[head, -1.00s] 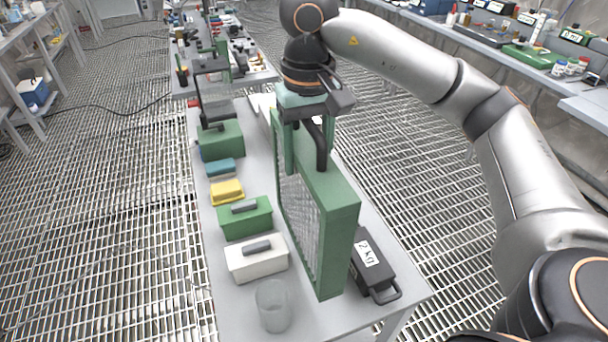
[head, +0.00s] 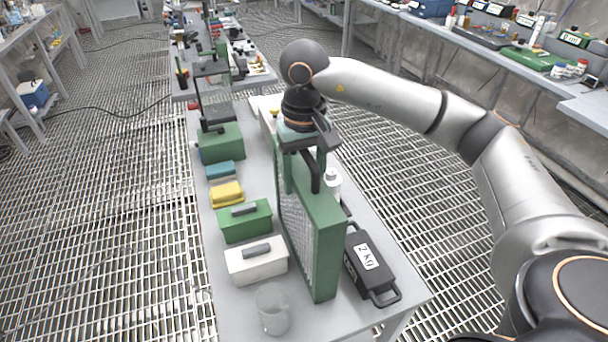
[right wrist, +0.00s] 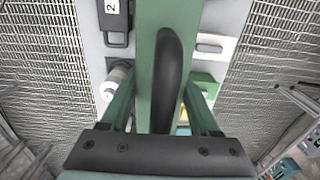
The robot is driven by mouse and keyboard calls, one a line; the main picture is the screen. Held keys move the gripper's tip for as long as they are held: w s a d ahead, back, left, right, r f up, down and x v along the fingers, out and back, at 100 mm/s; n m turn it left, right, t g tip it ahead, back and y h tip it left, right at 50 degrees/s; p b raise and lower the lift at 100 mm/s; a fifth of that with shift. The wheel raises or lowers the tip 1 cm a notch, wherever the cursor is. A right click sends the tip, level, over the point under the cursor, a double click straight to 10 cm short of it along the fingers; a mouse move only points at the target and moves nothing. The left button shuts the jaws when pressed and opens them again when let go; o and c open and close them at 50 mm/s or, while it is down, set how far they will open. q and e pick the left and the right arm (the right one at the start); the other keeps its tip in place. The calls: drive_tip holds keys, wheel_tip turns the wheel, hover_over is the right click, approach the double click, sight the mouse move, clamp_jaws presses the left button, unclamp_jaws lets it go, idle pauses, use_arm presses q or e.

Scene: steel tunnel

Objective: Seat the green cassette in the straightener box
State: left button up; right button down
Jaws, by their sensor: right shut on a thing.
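The green cassette (head: 325,222) is a tall green frame with a pale mesh face and a black handle on top. It stands upright above the right part of the table. My right gripper (head: 306,168) is above it, shut on the cassette at its handle. In the right wrist view the cassette's top bar (right wrist: 150,60) and black handle (right wrist: 168,80) lie between my right gripper's green fingers (right wrist: 163,105). I cannot tell whether the cassette's lower edge touches the table. I cannot make out the straightener box for certain. My left gripper is out of view.
A black 2 KG case (head: 370,270) lies close right of the cassette, with a white bottle (head: 333,184) behind. On the left are a white box (head: 256,262), green box (head: 243,221), yellow block (head: 227,195) and clear beaker (head: 272,312) on the grey table (head: 232,314).

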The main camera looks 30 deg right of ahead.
drive_tip(key=shift+f, duration=0.15)
drive_tip(key=shift+c, duration=0.6)
unclamp_jaws()
